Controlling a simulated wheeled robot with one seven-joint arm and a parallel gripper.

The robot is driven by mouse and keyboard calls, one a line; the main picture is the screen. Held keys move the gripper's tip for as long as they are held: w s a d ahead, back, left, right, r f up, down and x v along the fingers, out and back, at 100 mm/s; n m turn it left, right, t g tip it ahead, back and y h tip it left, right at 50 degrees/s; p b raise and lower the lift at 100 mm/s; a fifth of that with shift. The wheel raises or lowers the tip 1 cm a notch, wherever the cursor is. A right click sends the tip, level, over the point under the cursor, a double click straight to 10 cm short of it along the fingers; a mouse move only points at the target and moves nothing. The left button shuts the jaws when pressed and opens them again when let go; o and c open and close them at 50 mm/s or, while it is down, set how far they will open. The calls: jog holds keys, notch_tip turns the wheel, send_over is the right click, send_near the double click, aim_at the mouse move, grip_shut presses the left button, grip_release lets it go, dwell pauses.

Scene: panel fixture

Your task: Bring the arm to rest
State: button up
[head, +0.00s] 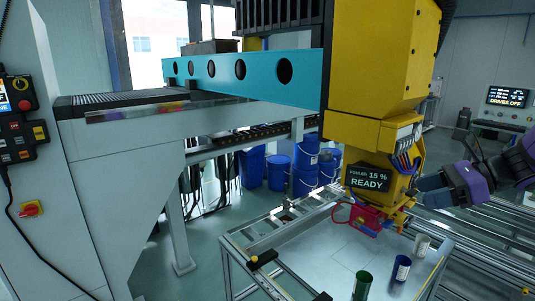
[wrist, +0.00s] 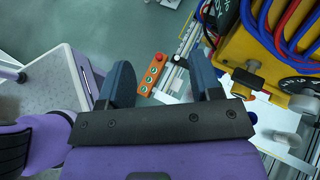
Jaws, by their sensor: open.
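My gripper (head: 426,191) is at the right of the head view, purple with blue-grey fingers, beside the lower part of the yellow machine head (head: 375,55). In the wrist view my gripper (wrist: 163,82) is open, with its two fingers wide apart and nothing between them. The yellow machine head carries a dark display (head: 369,177) reading "READY" and 15 %. Whether a finger touches the machine cannot be told.
Below stands a metal-framed table (head: 345,255) with a green cylinder (head: 362,285), a blue cylinder (head: 401,269) and a whitish cylinder (head: 421,246). Red and blue hoses (wrist: 282,35) are close at right in the wrist view. An orange button box (wrist: 153,72) lies beyond the fingers.

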jog(key=s+a+r+n+h, duration=0.2)
jog(key=s+n+h, duration=0.4)
jog(key=s+n, duration=0.3)
jog(key=s+a+r+n+h, duration=0.3)
jog(key=s+r+n+h, duration=0.2)
jog(key=s+n, duration=0.5)
jog(key=shift+r+n+t+h, duration=0.2)
jog(key=shift+n+t+h, duration=0.15)
jog(key=shift+n, duration=1.05)
